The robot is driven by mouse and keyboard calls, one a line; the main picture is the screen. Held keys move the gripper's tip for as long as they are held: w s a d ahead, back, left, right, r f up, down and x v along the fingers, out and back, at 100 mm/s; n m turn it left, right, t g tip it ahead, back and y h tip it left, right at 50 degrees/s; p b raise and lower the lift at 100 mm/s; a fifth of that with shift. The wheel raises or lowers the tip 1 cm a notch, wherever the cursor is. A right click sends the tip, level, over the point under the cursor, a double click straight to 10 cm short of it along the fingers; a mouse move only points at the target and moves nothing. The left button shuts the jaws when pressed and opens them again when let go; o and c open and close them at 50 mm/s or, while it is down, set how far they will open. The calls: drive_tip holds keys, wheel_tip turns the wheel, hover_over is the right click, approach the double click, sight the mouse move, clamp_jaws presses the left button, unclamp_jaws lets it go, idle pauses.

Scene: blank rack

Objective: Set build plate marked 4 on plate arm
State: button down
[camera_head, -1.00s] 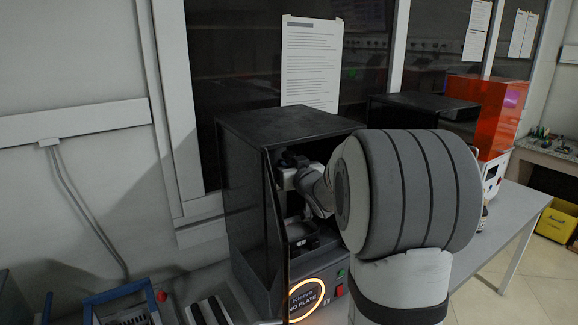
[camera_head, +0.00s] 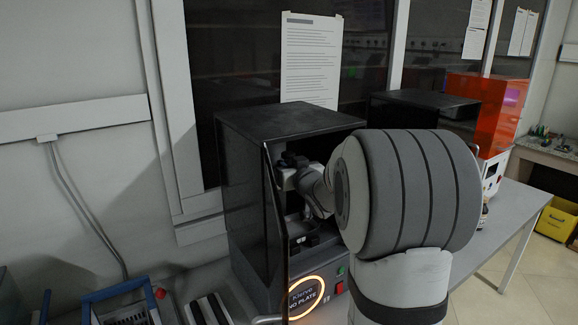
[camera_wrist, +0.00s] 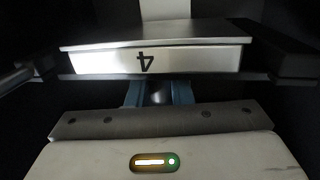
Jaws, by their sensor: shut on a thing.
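The build plate (camera_wrist: 155,61), a pale metal slab marked 4 upside down on its near face, fills the upper middle of the wrist view. My gripper (camera_wrist: 158,90) is shut on it from the near side, its blue fingers partly hidden beneath the plate. Dark parts, which look like the plate arm (camera_wrist: 285,55), flank the plate on both sides. I cannot tell whether the plate rests on them. In the head view my gripper (camera_head: 291,176) is inside the black printer (camera_head: 250,200), and my arm hides most of the opening.
The printer's lit ring display (camera_head: 306,298) reads NO PLATE. A blue-framed rack (camera_head: 120,298) stands at the lower left. An orange-covered machine (camera_head: 500,100) and another black cabinet (camera_head: 420,103) stand to the right. The grey bench (camera_head: 515,215) has free room at right.

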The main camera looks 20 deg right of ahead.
drive_tip(key=shift+f+b, duration=0.4)
drive_tip(key=shift+f, duration=0.05)
idle(0.3)
drive_tip(key=c, duration=1.2)
unclamp_jaws()
drive_tip(key=shift+s, duration=0.1)
